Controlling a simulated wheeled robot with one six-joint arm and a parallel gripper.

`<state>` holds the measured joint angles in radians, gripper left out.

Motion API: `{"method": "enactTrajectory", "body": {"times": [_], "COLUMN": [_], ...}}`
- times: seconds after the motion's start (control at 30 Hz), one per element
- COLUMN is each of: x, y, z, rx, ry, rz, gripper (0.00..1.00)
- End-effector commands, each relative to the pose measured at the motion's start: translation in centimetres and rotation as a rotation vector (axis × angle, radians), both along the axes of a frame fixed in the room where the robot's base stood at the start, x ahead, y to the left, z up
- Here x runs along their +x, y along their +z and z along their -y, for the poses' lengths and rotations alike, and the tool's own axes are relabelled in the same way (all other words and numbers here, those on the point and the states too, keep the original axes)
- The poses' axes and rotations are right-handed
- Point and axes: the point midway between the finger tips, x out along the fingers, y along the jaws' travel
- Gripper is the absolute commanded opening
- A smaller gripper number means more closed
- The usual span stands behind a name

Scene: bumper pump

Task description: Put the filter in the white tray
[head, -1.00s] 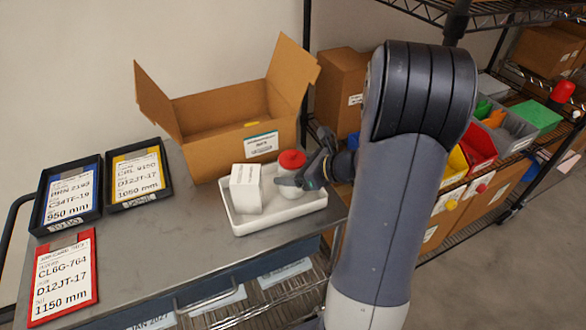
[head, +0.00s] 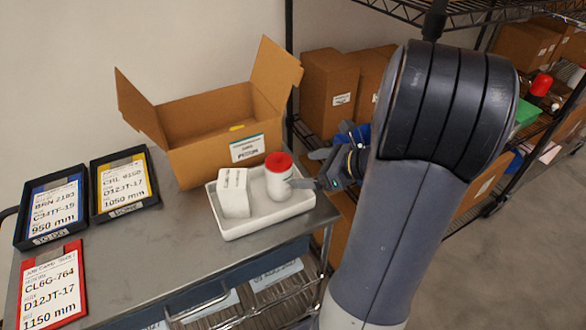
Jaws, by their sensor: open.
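The white tray (head: 275,220) sits on the grey cart top, in front of the open cardboard box. A white cylinder with a red top (head: 280,178), which looks like the filter, stands upright in the tray's right part. A white box (head: 234,193) stands in the tray to its left. My gripper (head: 308,168) is open, just right of the red-topped cylinder at the tray's right edge. It holds nothing that I can see. A small gap or light contact between the near finger and the cylinder cannot be told apart.
The open cardboard box (head: 205,125) stands behind the tray. Black-framed card bins (head: 122,185) and a red card holder (head: 52,287) lie on the cart's left. Wire shelving with cartons (head: 330,85) stands behind and right of my arm. The cart's front middle is clear.

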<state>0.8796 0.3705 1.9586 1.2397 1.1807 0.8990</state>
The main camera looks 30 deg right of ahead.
Motion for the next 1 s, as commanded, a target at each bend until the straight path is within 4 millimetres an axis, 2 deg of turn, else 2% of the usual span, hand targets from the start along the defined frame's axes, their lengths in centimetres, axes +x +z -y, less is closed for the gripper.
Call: {"method": "enactTrajectory", "body": {"times": [0.1,0.3,1.0], "x": [-1.1,-1.9,-1.9], "y": [0.8,1.3,1.3], "z": [0.9,1.4,1.4], "rx": [-0.002,0.0,0.0], "ry": [-0.003,-0.001,0.0], "rz": [0.002,0.0,0.0], "gripper": [0.85,0.85,0.85]}}
